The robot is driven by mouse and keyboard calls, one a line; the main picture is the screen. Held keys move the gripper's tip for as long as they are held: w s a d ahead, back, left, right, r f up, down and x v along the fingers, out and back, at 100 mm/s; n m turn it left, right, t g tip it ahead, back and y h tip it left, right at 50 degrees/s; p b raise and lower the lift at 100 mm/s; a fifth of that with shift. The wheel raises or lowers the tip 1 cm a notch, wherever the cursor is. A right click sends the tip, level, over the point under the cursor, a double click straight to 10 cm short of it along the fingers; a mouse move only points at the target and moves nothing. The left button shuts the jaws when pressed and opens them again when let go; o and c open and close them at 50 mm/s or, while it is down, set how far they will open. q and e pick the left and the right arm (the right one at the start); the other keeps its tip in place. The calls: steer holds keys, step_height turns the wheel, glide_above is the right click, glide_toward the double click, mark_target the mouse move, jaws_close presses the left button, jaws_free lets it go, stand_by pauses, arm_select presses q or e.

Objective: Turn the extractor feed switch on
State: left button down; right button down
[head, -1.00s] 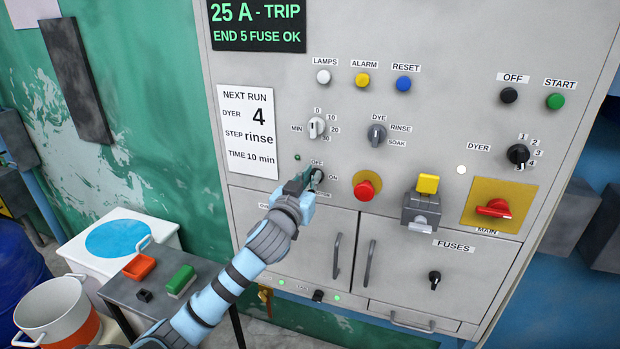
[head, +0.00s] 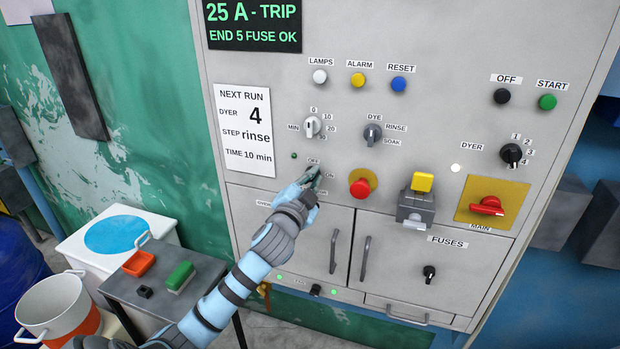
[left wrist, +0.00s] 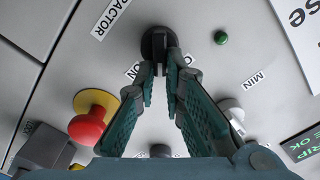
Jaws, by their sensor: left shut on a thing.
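The extractor feed switch (left wrist: 157,42) is a round black knob on the grey panel, near the top middle of the left wrist view. Part of the label "EXTRACTOR" shows beside it. My left gripper (left wrist: 160,68) is shut on this knob, one finger on each side of it. In the head view my left gripper (head: 314,178) reaches the panel below the OFF and ON labels and hides most of the knob. My right gripper is in neither view.
A red mushroom button (head: 361,187) on a yellow disc sits just right of the gripper. The minute knob (head: 312,127) and dye knob (head: 373,133) are above. Cabinet door handles (head: 334,251) stick out below. A small table (head: 200,280) stands at lower left.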

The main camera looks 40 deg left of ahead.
arm_select(q)
steer(key=m, duration=0.3)
steer(key=f+m, duration=0.1)
steer(key=m, duration=0.4)
steer(key=shift+d+f+m, duration=0.25)
steer(key=shift+m, duration=0.05)
stand_by(0.4)
steer(key=c, duration=1.8)
jaws_free()
steer(key=shift+o, duration=0.6)
steer(key=shift+r, duration=0.1)
steer(key=v, duration=1.2)
steer(key=shift+w, duration=0.1)
